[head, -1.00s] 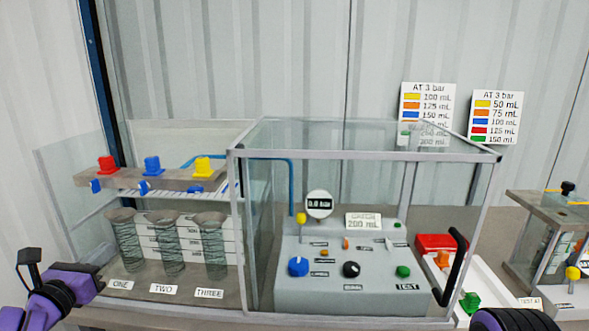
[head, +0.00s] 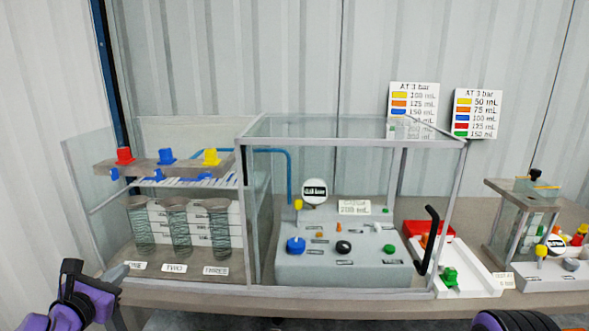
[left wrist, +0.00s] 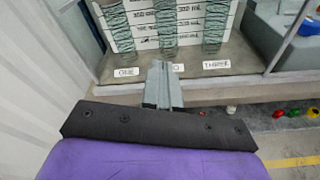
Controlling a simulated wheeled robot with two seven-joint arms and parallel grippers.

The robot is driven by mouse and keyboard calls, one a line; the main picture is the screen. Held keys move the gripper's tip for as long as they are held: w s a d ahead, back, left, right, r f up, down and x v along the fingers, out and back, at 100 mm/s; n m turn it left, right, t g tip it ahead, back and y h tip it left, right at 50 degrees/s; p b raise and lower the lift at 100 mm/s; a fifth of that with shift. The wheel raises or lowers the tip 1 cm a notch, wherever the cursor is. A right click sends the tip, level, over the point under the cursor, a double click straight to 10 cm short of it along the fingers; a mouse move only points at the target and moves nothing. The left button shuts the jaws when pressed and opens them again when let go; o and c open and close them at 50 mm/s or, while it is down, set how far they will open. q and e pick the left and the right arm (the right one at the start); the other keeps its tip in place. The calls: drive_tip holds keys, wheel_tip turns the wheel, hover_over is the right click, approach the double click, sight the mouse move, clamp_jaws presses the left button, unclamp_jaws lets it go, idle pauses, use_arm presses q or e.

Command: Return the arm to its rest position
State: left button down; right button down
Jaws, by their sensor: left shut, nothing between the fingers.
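My left gripper (head: 120,270) is at the lower left of the head view, on a purple and black arm. Its grey fingers are together and empty, in front of the ONE label at the shelf's front edge. In the left wrist view the shut fingers (left wrist: 162,85) point at the front edge below the TWO label, partly covering it. Of my right arm only a purple and black part shows at the bottom of the head view; its gripper is out of frame.
Three ribbed glass cylinders (head: 178,228) stand beneath red, blue and yellow caps. A clear enclosure (head: 352,140) with a black handle (head: 428,240) covers a grey control panel (head: 345,268). A white tray (head: 470,276) stands right. Small coloured parts lie on the floor (left wrist: 285,140).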

use_arm(q)
drive_tip(key=s+d+f+m+g+h, duration=0.1)
drive_tip(key=s+d+f+m+g, duration=0.2)
drive_tip(key=d+f+m, duration=0.45)
drive_tip(key=s+d+f+m+g+h, duration=0.1)
drive_tip(key=s+d+f+m+g, duration=0.25)
drive_tip(key=d+f, duration=0.7)
drive_tip(key=s+a+f+m+g+y, duration=0.2)
drive_tip(key=s+f+m, duration=0.5)
drive_tip(key=s, duration=0.5)
drive_tip(key=s+a+f+m+g+y, duration=0.2)
drive_tip(key=s+a+f+m+g, duration=0.2)
drive_tip(key=s+f+m, duration=0.4)
drive_tip(key=s+f, duration=0.3)
drive_tip(key=f, duration=0.1)
drive_tip(key=shift+s+a, duration=0.2)
drive_tip(key=shift+s, duration=0.2)
